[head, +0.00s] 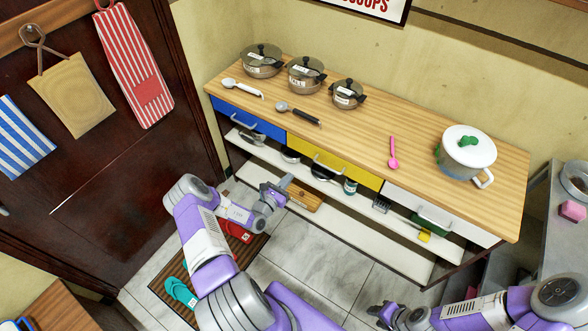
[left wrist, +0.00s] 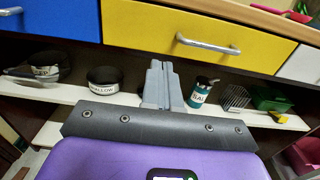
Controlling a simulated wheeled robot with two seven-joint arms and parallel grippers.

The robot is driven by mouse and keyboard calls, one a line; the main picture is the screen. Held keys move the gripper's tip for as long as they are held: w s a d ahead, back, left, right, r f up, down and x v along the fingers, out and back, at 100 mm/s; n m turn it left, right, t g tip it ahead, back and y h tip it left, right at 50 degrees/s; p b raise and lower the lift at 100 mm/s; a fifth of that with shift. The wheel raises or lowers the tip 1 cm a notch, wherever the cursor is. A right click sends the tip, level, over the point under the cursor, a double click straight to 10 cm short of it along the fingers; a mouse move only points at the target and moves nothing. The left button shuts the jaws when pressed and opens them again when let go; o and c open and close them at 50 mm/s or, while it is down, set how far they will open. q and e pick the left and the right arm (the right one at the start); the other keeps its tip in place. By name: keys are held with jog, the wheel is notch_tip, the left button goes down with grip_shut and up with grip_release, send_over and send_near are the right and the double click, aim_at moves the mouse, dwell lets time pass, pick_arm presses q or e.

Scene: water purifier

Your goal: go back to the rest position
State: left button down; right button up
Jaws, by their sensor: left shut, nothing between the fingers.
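My left gripper (head: 285,184) is in front of the cabinet in the head view, near its open shelves. In the left wrist view its two fingers (left wrist: 161,85) stand together, shut and empty, in front of the upper shelf and below the drawers. My right gripper (head: 380,312) is low at the bottom right of the head view, away from the cabinet and over the floor. Its fingers are too small to tell whether they are open. No water purifier can be made out.
The wooden-topped cabinet (head: 360,135) carries several pots, utensils and a white lidded pot (head: 467,152). Its blue drawer (head: 248,118), yellow drawer (head: 333,167) and white drawer look shut. Shelves below hold pans and a jar (left wrist: 200,92). Tiled floor (head: 340,285) is clear in front.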

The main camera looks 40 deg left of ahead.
pick_arm(q)
jog(key=shift+s, duration=0.3)
jog(key=s+d+m+g+h, duration=0.3)
jog(key=d+m+g+h, duration=0.25)
jog(key=d, duration=0.75)
jog(key=s+d+m+g+h, duration=0.45)
jog(key=d+m+h, duration=0.25)
jog(key=d, duration=0.6)
jog(key=s+d+m+g+y, duration=0.2)
jog(key=s+m+g+y, duration=0.1)
jog(key=s+m, duration=0.4)
jog(key=s+d+f+m+g+y, duration=0.1)
jog(key=s+m+g+y, duration=0.3)
jog(key=m, duration=1)
jog(key=shift+s+d+f+y, duration=0.3)
jog(key=shift+s+d, duration=0.35)
jog(key=shift+s, duration=1.1)
